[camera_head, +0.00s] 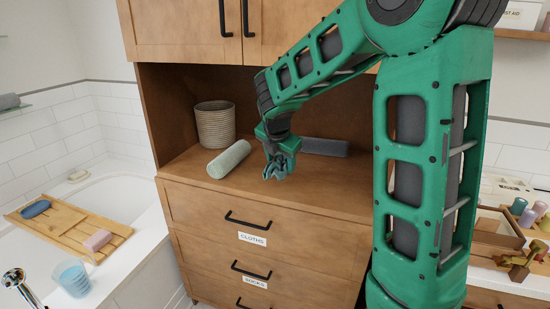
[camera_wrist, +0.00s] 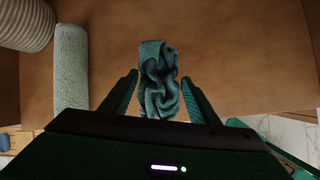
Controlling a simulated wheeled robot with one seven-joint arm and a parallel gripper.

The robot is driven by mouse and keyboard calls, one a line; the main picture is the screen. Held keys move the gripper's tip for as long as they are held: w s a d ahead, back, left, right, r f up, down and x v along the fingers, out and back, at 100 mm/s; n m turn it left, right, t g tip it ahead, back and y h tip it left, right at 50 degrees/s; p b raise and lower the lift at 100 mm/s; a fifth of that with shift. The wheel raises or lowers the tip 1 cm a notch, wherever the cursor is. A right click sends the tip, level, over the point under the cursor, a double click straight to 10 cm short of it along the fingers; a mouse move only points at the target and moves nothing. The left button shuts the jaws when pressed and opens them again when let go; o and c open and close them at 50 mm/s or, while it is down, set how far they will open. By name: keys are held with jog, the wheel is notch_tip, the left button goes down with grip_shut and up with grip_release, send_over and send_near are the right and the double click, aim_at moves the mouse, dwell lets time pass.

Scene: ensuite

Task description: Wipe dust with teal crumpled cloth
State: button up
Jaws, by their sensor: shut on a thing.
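The teal crumpled cloth (camera_wrist: 158,82) is in my gripper (camera_wrist: 160,100), between the two fingers in the wrist view. In the head view the cloth (camera_head: 278,165) is a small grey-teal bunch at the tip of my gripper (camera_head: 277,150), over the wooden counter of the cabinet (camera_head: 310,185). My gripper is shut on the cloth. I cannot tell whether the cloth touches the counter. No dust can be made out on the bare wood.
A pale green rolled towel (camera_head: 229,159) lies left of my gripper, in front of a ribbed basket (camera_head: 215,124). A dark grey roll (camera_head: 324,147) lies behind, to the right. The front counter is clear. A bath with a wooden tray (camera_head: 75,232) is at left.

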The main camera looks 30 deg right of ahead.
jog(key=shift+d+r, duration=0.1)
jog(key=shift+r, duration=1.55)
jog(key=shift+s, duration=0.1)
